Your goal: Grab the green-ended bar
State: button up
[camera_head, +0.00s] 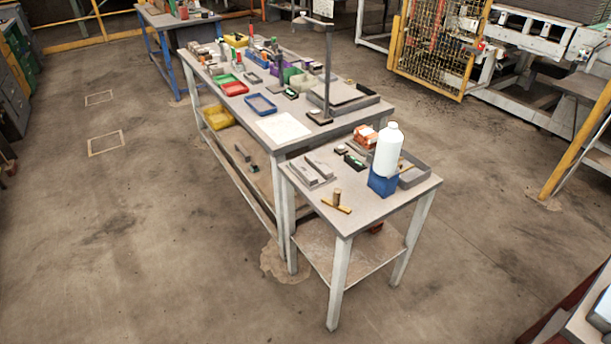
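A small dark bar (355,161) with some green on it lies on the small front table (395,204), left of a white bottle. It is too small to tell clearly whether the green is at its end. Another dark piece with green (291,94) lies on the longer table behind, near the lamp post. I cannot tell for sure which of these is the green-ended bar. My gripper is not in view.
Orange bricks (366,135), grey bars (309,175), a brass piece (336,203) and a grey tray (414,179) share the small table. The longer table (226,105) is cluttered. Floor is clear at left and front.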

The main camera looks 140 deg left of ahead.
aim_at(296, 164)
jog(key=u, duration=0.1)
jog(key=k, duration=0.2)
jog(key=u, duration=3.45)
jog(key=k, duration=0.35)
jog(key=u, duration=1.85)
